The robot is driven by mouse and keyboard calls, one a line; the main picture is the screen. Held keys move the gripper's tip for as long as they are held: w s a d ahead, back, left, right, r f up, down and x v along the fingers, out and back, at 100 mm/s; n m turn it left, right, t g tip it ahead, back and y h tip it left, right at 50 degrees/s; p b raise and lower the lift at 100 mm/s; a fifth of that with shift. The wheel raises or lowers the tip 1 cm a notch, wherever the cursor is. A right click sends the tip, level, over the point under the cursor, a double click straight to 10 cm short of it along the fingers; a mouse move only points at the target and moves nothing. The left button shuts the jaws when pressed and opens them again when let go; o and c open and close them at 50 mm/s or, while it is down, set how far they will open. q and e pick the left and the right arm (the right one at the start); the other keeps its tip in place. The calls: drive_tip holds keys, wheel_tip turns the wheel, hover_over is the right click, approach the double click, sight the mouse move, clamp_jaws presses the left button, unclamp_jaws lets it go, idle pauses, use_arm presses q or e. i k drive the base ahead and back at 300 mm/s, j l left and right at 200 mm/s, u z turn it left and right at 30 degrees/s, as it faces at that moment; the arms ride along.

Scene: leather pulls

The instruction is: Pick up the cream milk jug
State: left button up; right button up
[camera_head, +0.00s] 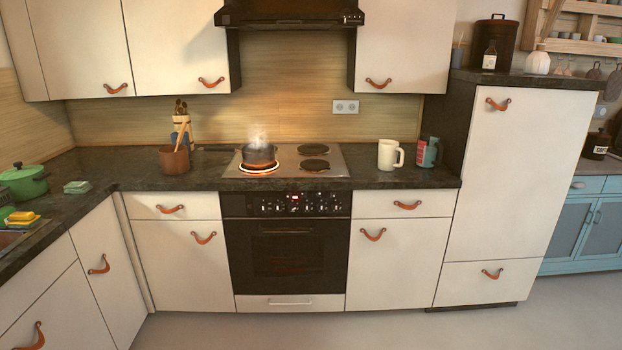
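The cream milk jug (388,155) stands upright on the dark countertop (430,177), right of the stove's hob. Its handle points to the right. Nothing touches it that I can see. Neither my left nor my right gripper shows in the head view.
A steaming pan (259,156) sits on a glowing burner of the hob (285,168), left of the jug. A teal and red container (428,152) stands close to the jug's right. A tall cabinet (520,175) rises further right. The grey floor (300,330) in front is clear.

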sight(389, 150)
drive_tip(key=i, duration=1.7)
